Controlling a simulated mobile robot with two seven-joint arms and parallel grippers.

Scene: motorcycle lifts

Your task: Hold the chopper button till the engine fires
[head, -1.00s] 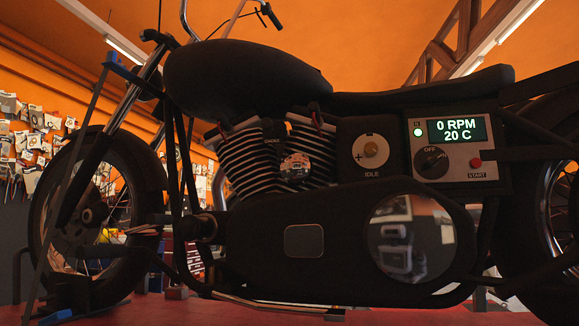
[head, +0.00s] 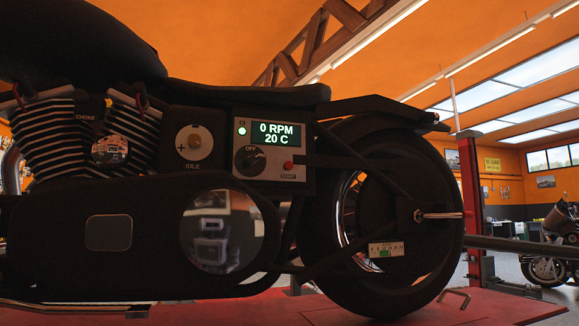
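The dark chopper (head: 75,55) stands side-on on a red lift, filling the left and middle of the head view. On its side is a control panel (head: 270,143) whose screen (head: 277,133) reads 0 RPM and 20 C. A green light (head: 242,131) glows beside the screen. Below are a black rotary knob (head: 250,159), with OFF marked above it, and a small red button (head: 288,165) labelled START. An idle dial (head: 194,142) sits left of the panel, and a choke label (head: 86,117) is near the engine fins. Neither gripper is in view.
The red lift platform (head: 480,306) runs along the bottom, with a red post (head: 470,200) behind the rear wheel (head: 390,240). Another motorcycle (head: 550,245) stands at the far right. Floor shows between the post and that motorcycle.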

